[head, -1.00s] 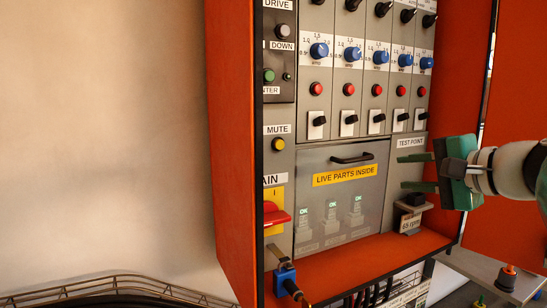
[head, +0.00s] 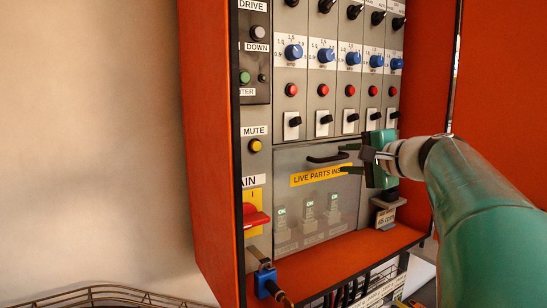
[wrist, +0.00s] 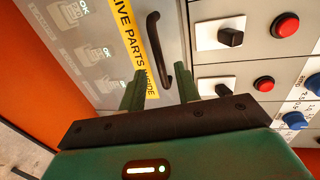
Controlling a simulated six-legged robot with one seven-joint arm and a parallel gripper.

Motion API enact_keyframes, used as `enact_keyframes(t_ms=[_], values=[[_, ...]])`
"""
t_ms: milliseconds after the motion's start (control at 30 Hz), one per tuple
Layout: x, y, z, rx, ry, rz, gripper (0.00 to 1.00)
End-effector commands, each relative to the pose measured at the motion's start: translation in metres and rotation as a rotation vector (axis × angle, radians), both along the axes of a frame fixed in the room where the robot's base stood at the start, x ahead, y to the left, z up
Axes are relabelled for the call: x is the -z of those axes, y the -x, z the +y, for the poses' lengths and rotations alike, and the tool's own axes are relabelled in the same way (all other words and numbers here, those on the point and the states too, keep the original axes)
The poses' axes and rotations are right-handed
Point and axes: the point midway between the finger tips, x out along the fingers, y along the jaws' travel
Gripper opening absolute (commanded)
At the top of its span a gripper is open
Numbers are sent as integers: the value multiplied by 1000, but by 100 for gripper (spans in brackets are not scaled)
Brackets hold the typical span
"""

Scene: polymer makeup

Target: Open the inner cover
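The inner cover (head: 290,222) is a clear grey panel with a yellow "LIVE PARTS INSIDE" label (head: 312,176). It looks closed in the cabinet. Its black bar handle (head: 327,158) runs along the top edge, and the handle also shows in the wrist view (wrist: 155,50). My green gripper (head: 350,158) is open just right of the handle, with its fingers pointing left towards it. In the wrist view the two fingers (wrist: 160,92) are spread apart, with the handle's near end just ahead between them. I see no contact with the handle.
Switches (head: 292,122), red buttons (head: 291,90) and blue knobs (head: 294,52) fill the panel above the cover. A red main switch (head: 256,216) is at lower left. The orange cabinet side (head: 212,150) bounds the left.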

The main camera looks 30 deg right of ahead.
Motion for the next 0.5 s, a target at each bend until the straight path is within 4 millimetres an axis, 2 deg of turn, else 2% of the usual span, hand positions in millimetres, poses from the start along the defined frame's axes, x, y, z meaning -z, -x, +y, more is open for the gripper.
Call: enact_keyframes(t_ms=[100,200,467,500], values=[[3,-15,2,-2,1,0,33],[3,-20,2,-1,1,-1,33],[4,-21,3,0,1,-1,33],[4,-21,3,0,1,-1,27]])
